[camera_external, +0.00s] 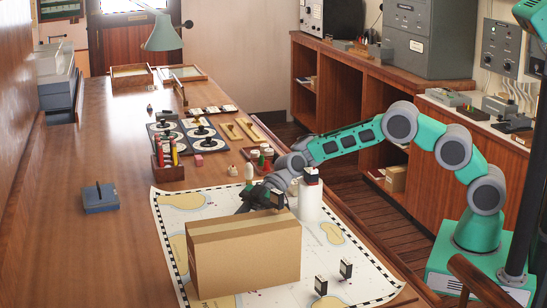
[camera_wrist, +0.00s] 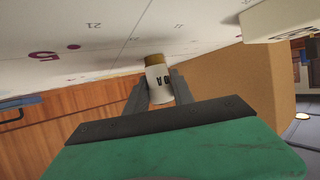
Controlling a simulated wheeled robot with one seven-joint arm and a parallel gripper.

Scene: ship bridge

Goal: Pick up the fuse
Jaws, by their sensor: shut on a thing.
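The fuse (camera_wrist: 158,82) is a small white cylinder with a brass-coloured end cap and dark lettering. In the wrist view it sits between the two grey fingers of my gripper (camera_wrist: 158,93), which is shut on it. Its brass end points toward the pale chart; I cannot tell whether it touches the chart. In the external view my gripper (camera_external: 246,204) is low over the chart (camera_external: 185,203), just behind the cardboard box (camera_external: 245,255). The box hides the fingertips and the fuse there.
A white cylinder (camera_external: 310,207) stands right beside my wrist. Small black parts (camera_external: 346,268) stand on the chart right of the box. A wooden holder with red sticks (camera_external: 168,172) and dial plates (camera_external: 200,134) lie farther back. The tabletop at left is mostly clear around a blue-grey block (camera_external: 100,199).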

